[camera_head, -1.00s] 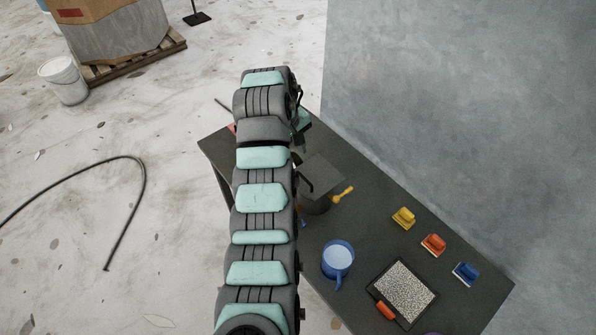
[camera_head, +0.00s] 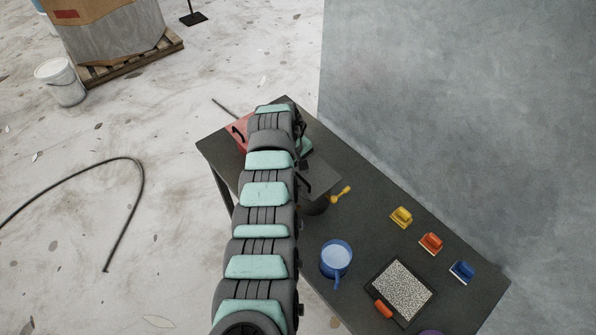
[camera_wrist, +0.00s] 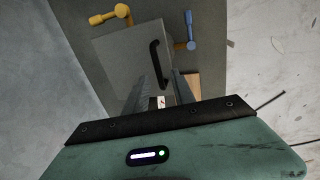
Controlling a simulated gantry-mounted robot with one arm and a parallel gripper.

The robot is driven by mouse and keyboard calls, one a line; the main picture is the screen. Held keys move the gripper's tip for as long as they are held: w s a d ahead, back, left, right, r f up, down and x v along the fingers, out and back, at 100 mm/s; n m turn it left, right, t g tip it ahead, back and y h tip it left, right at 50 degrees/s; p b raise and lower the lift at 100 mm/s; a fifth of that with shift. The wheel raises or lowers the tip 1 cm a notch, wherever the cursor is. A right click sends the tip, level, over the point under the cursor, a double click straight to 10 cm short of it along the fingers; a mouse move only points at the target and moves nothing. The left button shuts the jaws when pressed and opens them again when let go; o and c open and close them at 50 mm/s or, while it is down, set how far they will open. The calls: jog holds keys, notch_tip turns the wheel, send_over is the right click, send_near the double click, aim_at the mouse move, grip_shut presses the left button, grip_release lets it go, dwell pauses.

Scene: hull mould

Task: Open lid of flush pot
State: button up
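The flush pot (camera_head: 315,207) stands on the dark table, partly hidden behind my arm. Its flat grey square lid (camera_wrist: 125,65) looks shut and fills the middle of the wrist view. A black bar handle (camera_wrist: 155,58) rises from the lid. A yellow valve (camera_wrist: 112,14) and a blue valve (camera_wrist: 191,30) stick out beside the lid. My gripper (camera_wrist: 158,78) is open, with its two fingers apart near the handle's lower end in the wrist view. I cannot tell whether they touch the handle. In the head view my arm hides most of the gripper.
A red object (camera_head: 238,133) lies at the far left end. A grey wall (camera_head: 450,110) stands along the right side.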

grip_shut()
dwell(0.3)
dwell(1.2)
